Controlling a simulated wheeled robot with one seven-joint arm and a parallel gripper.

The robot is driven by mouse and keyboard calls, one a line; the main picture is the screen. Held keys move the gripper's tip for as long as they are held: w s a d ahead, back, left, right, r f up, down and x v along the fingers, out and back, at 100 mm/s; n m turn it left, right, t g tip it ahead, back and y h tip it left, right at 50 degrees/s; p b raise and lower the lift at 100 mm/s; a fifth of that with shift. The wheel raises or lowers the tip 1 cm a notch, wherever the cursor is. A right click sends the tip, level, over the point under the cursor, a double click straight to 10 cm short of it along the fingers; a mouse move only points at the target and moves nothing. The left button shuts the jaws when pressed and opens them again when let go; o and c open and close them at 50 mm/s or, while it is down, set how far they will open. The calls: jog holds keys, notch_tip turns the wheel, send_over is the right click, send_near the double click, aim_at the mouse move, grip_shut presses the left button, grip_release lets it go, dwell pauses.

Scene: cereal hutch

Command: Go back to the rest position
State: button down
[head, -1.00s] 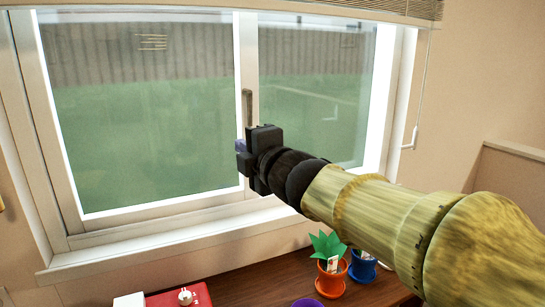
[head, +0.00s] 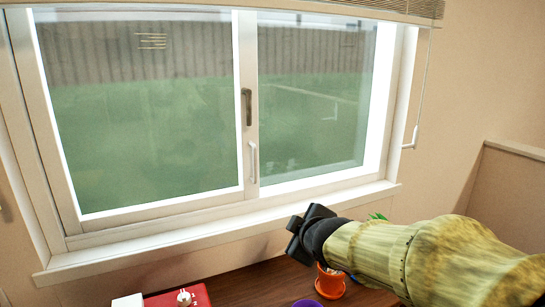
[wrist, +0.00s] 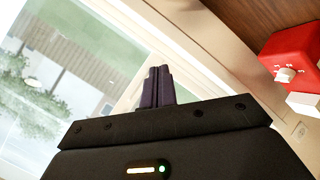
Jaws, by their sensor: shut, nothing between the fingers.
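My gripper shows in the wrist view (wrist: 158,86) with its two dark fingers pressed together and nothing between them. My arm reaches in from the lower right. The gripper touches nothing that I can see.
A window (head: 150,115) with a white sill (head: 220,228) fills the back. On the wooden surface (head: 245,285) stand a red box with a white knob (head: 190,297), an orange pot (head: 330,282) and a purple item (head: 306,303).

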jog(key=s+d+f+m+g+h, duration=0.1)
jog(key=s+d+f+m+g, duration=0.4)
jog(key=s+f+m, duration=0.35)
jog(key=s+d+f+m+g+h, duration=0.1)
jog(key=s+d+f+m+g, duration=0.35)
jog(key=s+f, duration=0.65)
notch_tip(320, 180, up, 16)
jog(key=w+p, duration=0.1)
jog(key=p, duration=1.5)
jog(key=shift+w+a+p, duration=0.15)
jog(key=shift+w+p, duration=0.05)
jog(key=shift+p, duration=0.2)
jog(key=shift+f, duration=0.15)
